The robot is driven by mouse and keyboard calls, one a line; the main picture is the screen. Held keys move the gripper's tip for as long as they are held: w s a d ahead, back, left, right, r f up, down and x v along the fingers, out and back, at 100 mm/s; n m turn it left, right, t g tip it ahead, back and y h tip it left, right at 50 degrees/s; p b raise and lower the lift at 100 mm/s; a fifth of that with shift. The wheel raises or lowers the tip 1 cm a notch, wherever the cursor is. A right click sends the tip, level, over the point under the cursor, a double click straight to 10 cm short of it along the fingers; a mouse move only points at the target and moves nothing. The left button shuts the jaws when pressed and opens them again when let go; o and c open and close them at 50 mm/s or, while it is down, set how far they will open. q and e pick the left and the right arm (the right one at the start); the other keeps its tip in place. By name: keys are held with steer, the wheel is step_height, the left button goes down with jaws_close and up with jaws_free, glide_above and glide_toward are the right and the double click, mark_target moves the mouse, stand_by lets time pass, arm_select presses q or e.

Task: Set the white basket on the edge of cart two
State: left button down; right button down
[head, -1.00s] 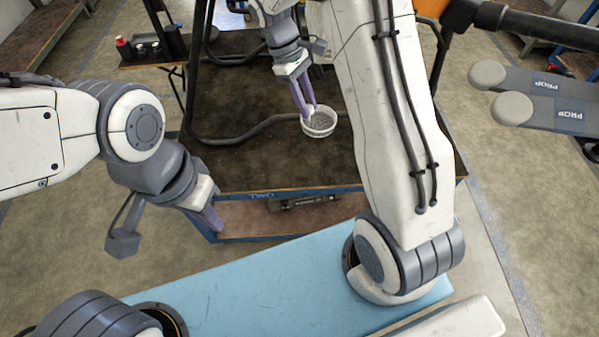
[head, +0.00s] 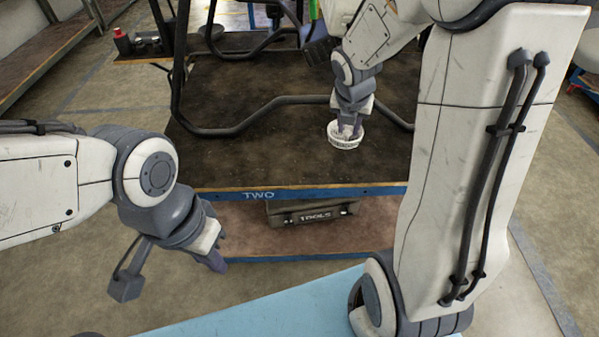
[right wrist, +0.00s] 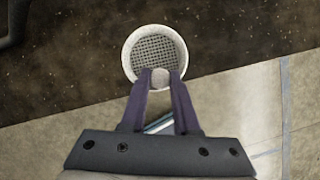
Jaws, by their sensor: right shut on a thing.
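The white basket (head: 345,142) is small and round with a grey mesh floor, which shows in the right wrist view (right wrist: 155,50). My right gripper (head: 350,129) is shut on its near rim, fingers pointing down. The basket appears level over the dark top of cart two (head: 250,170), towards the front edge labelled TWO. In the right wrist view its near rim overlaps the line of the cart's edge. I cannot tell whether it touches the top. My left gripper (head: 216,258) hangs at the cart's front left, away from the basket; its jaw opening is unclear.
A black tube frame (head: 240,122) runs across the cart top, close behind the basket. A TOOLS box (head: 312,213) is on the cart's lower shelf. A light blue surface (head: 270,308) is in front. The front left of the cart top is clear.

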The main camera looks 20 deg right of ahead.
steer(key=shift+w+a+f+b, duration=0.1)
steer(key=shift+a+f+b, duration=0.15)
steer(key=shift+f+b, duration=0.1)
steer(key=w+a+f+b, duration=0.1)
steer(key=a+f+b, duration=0.1)
steer(key=a+f, duration=0.1)
steer(key=w+a+f+b, duration=0.1)
steer(key=a+f+b, duration=0.2)
steer(key=a+f, duration=0.1)
steer(key=w+a+f+b, duration=0.2)
steer(key=a+f, duration=0.1)
steer(key=shift+a+f, duration=0.15)
steer(key=shift+f, duration=0.15)
steer(key=shift+r, duration=0.1)
steer(key=c, duration=0.7)
jaws_free()
steer(key=shift+o, duration=0.2)
